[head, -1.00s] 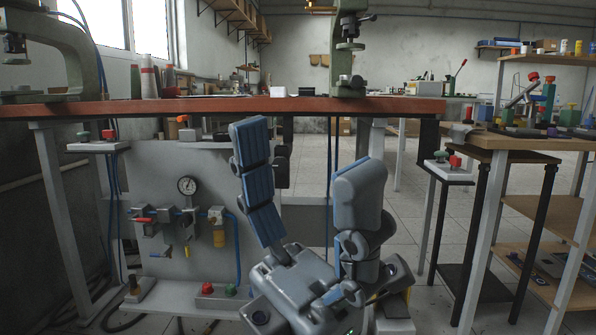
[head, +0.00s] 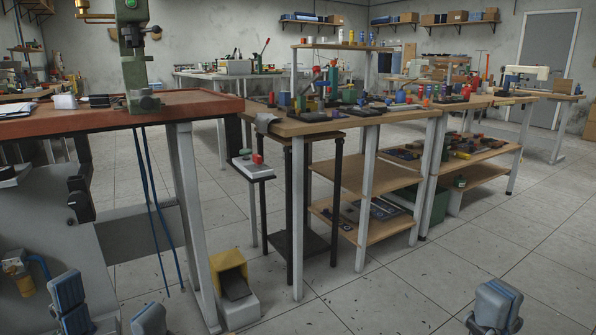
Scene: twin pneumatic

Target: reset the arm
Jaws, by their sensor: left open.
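My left gripper (head: 108,298) is at the bottom left of the head view. Its two grey-and-blue fingers stand apart with nothing visible between them, and its lower part is cut off by the frame. Part of my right gripper (head: 496,306) shows at the bottom right, low over the tiled floor. It is grey with blue, and no object shows in it. I cannot tell whether its fingers are apart. The two grippers are far apart from each other, and neither touches a bench in this view.
A red-topped bench (head: 190,103) with a green press (head: 136,60) stands at the left. A small stand (head: 250,170) carries red and green buttons. A yellow foot pedal (head: 229,268) sits on the floor. Wooden benches (head: 300,125) hold many tools. The floor at front right is clear.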

